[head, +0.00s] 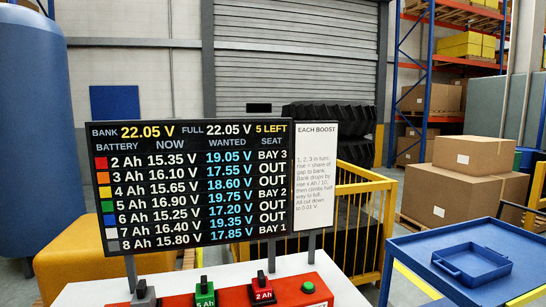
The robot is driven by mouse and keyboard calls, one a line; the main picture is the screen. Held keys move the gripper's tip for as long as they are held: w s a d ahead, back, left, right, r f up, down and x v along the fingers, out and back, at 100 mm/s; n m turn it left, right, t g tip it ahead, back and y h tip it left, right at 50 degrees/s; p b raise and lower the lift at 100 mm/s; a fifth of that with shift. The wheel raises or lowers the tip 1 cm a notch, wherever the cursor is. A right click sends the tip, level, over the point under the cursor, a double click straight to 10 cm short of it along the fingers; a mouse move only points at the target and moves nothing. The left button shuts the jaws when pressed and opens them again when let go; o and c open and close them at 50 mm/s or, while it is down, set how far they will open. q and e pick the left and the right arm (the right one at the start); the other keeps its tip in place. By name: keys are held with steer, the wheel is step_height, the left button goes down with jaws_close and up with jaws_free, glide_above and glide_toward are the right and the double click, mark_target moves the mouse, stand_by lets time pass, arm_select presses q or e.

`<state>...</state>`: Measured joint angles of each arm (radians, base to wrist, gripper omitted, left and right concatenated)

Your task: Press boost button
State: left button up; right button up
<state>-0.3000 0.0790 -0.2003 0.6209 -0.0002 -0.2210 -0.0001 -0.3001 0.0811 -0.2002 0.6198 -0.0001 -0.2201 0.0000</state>
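A green round button (308,287) sits on the right end of a red charger unit (325,296) at the bottom of the head view; no label is legible beside it. A red 2 Ah battery (262,291), a green 5 Ah battery (204,295) and a grey battery (144,295) stand in a row to its left. The lower parts of the green and grey ones are cut off. The black display (190,185) reads bank 22.05 V, full 22.05 V, "5 LEFT", with 2 Ah in bay 3, 5 Ah in bay 2 and 8 Ah in bay 1. Neither gripper is in view.
A white notice (315,180) headed "EACH BOOST" stands right of the display. A blue table (415,250) with an empty blue tray (473,264) is at the right. A yellow railing (375,225) and cardboard boxes (465,195) stand behind. Space above the button is clear.

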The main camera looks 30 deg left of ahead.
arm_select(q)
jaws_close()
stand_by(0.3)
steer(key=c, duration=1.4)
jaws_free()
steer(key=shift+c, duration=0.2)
